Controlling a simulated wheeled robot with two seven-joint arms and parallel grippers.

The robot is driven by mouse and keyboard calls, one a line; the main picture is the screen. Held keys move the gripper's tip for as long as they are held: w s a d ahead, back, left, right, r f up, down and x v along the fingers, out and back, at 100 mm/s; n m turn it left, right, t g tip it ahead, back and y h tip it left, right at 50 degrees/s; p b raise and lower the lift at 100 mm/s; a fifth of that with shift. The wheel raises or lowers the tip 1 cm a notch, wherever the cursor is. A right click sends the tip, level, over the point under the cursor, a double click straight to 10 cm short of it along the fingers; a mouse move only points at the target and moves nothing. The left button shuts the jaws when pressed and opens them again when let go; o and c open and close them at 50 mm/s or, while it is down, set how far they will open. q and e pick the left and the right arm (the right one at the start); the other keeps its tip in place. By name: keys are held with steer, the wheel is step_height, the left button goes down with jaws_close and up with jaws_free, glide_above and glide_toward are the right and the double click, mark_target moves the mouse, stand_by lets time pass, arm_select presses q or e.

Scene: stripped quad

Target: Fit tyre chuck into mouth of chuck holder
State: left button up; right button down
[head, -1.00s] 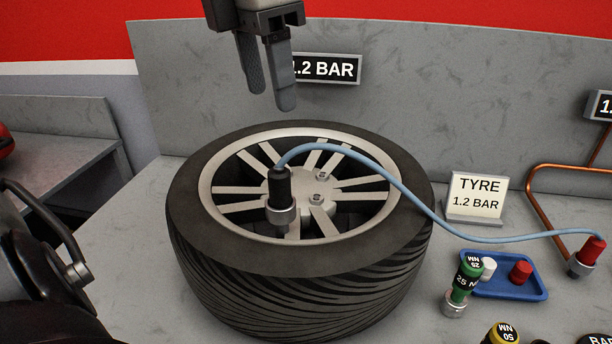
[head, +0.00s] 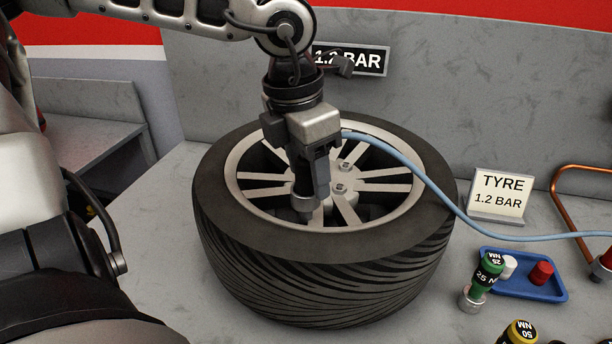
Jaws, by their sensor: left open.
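The tyre chuck (head: 305,205) stands upright over the wheel's spokes, and its metal lower end shows below my left gripper. A pale blue hose (head: 408,168) runs from behind that gripper to the right. My left gripper (head: 313,183) points down at the chuck with its fingers open beside the chuck's body. The gripper hides most of the chuck's black upper part, and I cannot tell if the fingers touch it. I cannot pick out the chuck holder. My right gripper is not in view.
The chuck is above a black tyre (head: 425,215) on the grey bench. To the right are a sign reading TYRE 1.2 BAR (head: 500,195), a blue tray (head: 520,287), a green 25 NM tool (head: 480,284) and a copper pipe (head: 556,195). A grey wall stands behind.

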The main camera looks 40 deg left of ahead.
arm_select(q)
steer(key=shift+f, duration=0.15)
steer(key=c, duration=1.1)
steer(key=shift+r, duration=0.6)
step_height(320, 180, up, 2)
steer(key=shift+d+r, duration=0.15)
steer(key=shift+r, duration=0.1)
steer(key=s+d+r, duration=0.1)
steer(key=d+r, duration=0.2)
steer(key=d, duration=0.1)
steer(key=s+d+r+b, duration=0.1)
steer(key=d+r, duration=0.2)
steer(key=d, duration=0.1)
steer(key=s+d+r, duration=0.2)
steer(key=d+r, duration=0.1)
steer(key=d, duration=0.2)
steer(key=shift+d+r+b, duration=0.1)
steer(key=shift+r+b, duration=0.1)
steer(key=shift+b, duration=0.1)
